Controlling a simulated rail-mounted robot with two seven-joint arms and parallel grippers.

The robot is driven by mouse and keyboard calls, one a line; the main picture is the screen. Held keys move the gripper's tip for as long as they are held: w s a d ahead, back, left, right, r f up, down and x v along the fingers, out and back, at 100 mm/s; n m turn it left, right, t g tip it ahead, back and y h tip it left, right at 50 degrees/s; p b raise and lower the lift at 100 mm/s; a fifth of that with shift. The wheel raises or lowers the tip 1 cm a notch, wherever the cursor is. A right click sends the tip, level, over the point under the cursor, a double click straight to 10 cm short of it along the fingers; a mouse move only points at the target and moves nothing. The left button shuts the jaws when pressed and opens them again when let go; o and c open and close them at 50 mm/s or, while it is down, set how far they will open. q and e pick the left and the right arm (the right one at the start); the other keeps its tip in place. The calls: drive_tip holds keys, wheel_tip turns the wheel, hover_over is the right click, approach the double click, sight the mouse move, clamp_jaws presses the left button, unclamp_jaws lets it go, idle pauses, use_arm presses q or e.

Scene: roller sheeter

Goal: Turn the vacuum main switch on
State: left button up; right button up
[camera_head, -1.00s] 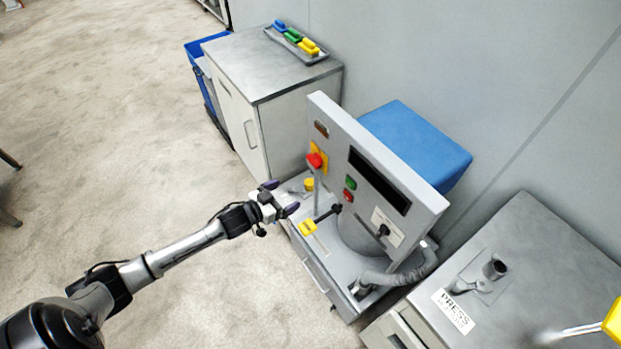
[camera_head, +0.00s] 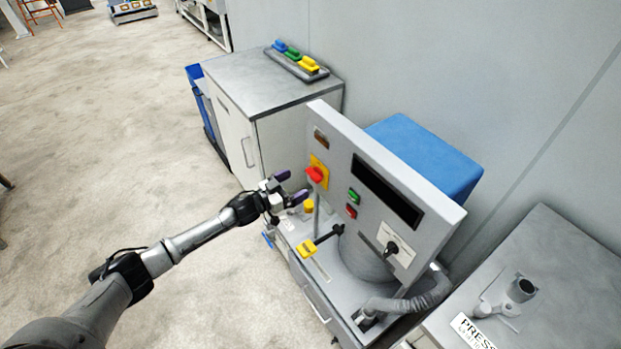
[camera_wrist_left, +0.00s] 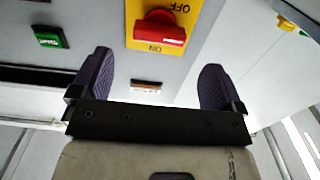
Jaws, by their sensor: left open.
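In the left wrist view the red handle (camera_wrist_left: 160,29) lies crosswise, with OFF and ON printed on the yellow plate (camera_wrist_left: 138,42). My left gripper (camera_head: 291,187) is open and empty, just to the left of the switch and apart from it. In the left wrist view its two purple fingertips (camera_wrist_left: 156,80) stand to either side below the switch. My right gripper is not in view.
A green button (camera_head: 354,195) and a red button (camera_head: 351,211) sit beside the switch. A yellow-handled lever (camera_head: 306,249) and a yellow knob (camera_head: 308,207) are below. A grey cabinet (camera_head: 272,83) stands behind. Open floor lies left.

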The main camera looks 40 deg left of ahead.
sight(310, 177)
use_arm(q)
drive_tip(key=x, duration=0.5)
drive_tip(key=shift+b, duration=0.4)
drive_tip(key=shift+w+d, duration=0.25)
drive_tip(key=shift+w, duration=0.45)
drive_tip(key=shift+c, duration=0.3)
drive_tip(key=c, duration=0.9)
